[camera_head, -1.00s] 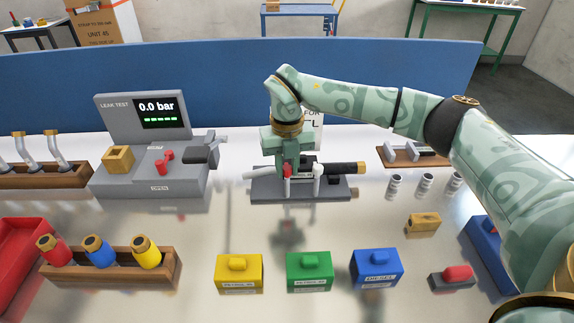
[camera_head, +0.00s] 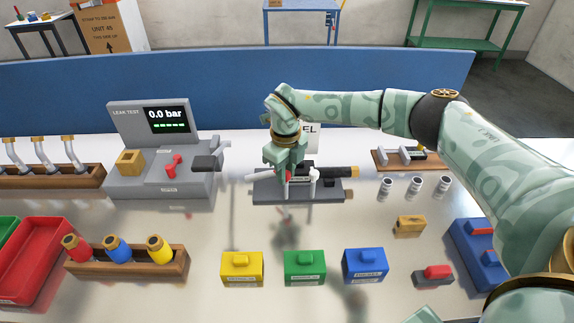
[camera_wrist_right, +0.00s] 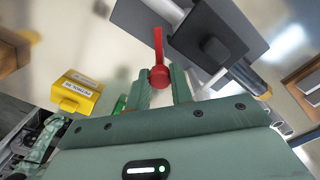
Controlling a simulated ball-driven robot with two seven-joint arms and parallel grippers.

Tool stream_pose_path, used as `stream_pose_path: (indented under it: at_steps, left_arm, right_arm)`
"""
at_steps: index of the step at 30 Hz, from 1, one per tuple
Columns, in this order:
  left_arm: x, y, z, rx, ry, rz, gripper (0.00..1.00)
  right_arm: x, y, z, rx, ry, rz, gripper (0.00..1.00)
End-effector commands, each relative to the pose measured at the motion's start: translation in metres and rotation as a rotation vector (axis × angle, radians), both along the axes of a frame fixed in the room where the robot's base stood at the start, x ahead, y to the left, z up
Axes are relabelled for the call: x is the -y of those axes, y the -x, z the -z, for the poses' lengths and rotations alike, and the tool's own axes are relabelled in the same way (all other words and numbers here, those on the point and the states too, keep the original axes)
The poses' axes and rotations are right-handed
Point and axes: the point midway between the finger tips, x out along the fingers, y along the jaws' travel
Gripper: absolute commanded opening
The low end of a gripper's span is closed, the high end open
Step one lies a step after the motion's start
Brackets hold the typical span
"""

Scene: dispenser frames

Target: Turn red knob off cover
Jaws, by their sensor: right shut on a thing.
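My right gripper (camera_head: 285,170) is at the work fixture (camera_head: 270,193), a dark grey base with white posts and a black cylinder. In the wrist view its fingers (camera_wrist_right: 160,88) are shut on a red knob with a long lever (camera_wrist_right: 158,66). The lever points away from the fingers, close beside a dark grey block (camera_wrist_right: 207,45). In the head view only a small bit of red shows at the fingertips, and the hand hides much of the fixture. I cannot tell which part is the cover, or whether the knob touches it. My left gripper is not in view.
The leak tester (camera_head: 160,190), with its own red lever (camera_head: 173,166), stands left and reads 0.0 bar. Yellow (camera_head: 242,270), green (camera_head: 305,269) and blue (camera_head: 366,267) boxes stand in front. A grey block with a red top (camera_head: 433,275) lies front right.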

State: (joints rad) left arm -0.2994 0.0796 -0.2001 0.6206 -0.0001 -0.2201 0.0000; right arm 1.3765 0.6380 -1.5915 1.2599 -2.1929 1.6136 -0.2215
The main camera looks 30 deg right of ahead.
Motion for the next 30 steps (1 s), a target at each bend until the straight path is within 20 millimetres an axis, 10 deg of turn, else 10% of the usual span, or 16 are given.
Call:
stream_pose_path:
  at_steps: [30]
  left_arm:
    - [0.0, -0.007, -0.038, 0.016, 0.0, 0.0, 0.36]
  right_arm:
    - [0.0, -0.001, -0.002, 0.005, 0.0, -0.729, 0.0]
